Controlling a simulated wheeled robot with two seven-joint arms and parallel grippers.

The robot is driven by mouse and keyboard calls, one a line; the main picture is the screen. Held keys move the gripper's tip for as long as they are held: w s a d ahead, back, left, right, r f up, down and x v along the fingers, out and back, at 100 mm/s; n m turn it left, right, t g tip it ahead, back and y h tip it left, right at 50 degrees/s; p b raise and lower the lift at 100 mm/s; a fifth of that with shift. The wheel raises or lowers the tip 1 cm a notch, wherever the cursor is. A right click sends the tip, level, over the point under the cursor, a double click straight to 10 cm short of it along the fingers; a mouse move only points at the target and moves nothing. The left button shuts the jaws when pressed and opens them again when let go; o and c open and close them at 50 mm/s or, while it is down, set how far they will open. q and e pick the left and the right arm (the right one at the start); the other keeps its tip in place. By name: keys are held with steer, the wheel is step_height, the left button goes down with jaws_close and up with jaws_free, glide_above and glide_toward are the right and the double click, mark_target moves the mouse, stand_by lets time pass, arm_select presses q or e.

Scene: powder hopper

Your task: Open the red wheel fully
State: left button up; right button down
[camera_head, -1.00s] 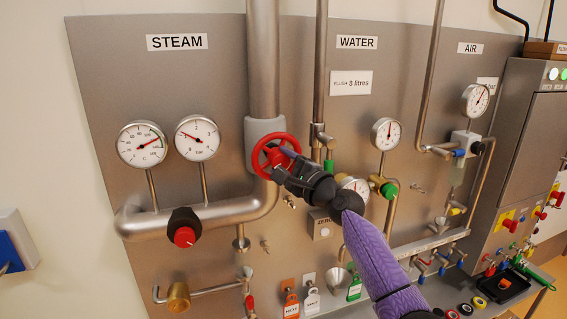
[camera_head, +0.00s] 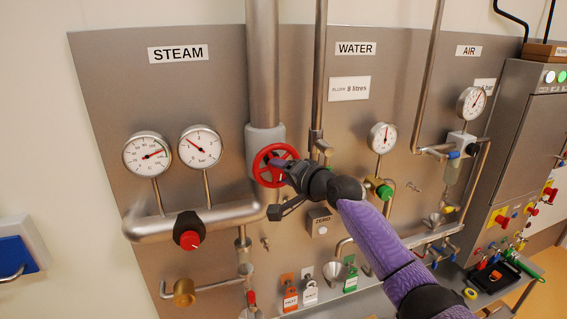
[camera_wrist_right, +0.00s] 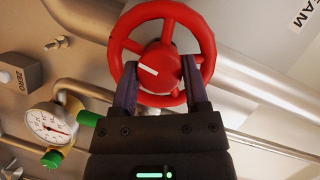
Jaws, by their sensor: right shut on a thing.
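The red wheel (camera_head: 257,160) is mounted on the steam pipe below its vertical run. It fills the top middle of the right wrist view (camera_wrist_right: 160,72), where its red hub carries a white mark pointing up-left to down-right. My right gripper (camera_head: 283,164) is at the wheel from the right and front. In the right wrist view, its two fingers (camera_wrist_right: 160,84) straddle the hub, one on each side, and reach in at the wheel's lower half. It is shut on the wheel. The far fingertip contact is partly hidden. My left gripper is not in view.
A red-capped knob (camera_head: 189,240) projects from the steam pipe (camera_head: 150,228) at lower left. Two gauges (camera_head: 147,156) stand above it.

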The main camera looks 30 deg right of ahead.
steer(key=shift+n+h+p, duration=0.3)
steer(key=shift+n+p, duration=0.4)
steer(key=shift+p, duration=0.05)
steer(key=shift+f+g, duration=0.1)
steer(key=shift+g, duration=0.2)
steer(key=shift+c, duration=1.8)
jaws_free()
steer(key=a+b+v, duration=0.1)
steer(key=v, duration=0.9)
steer(key=shift+d, duration=0.4)
steer(key=shift+f, duration=0.1)
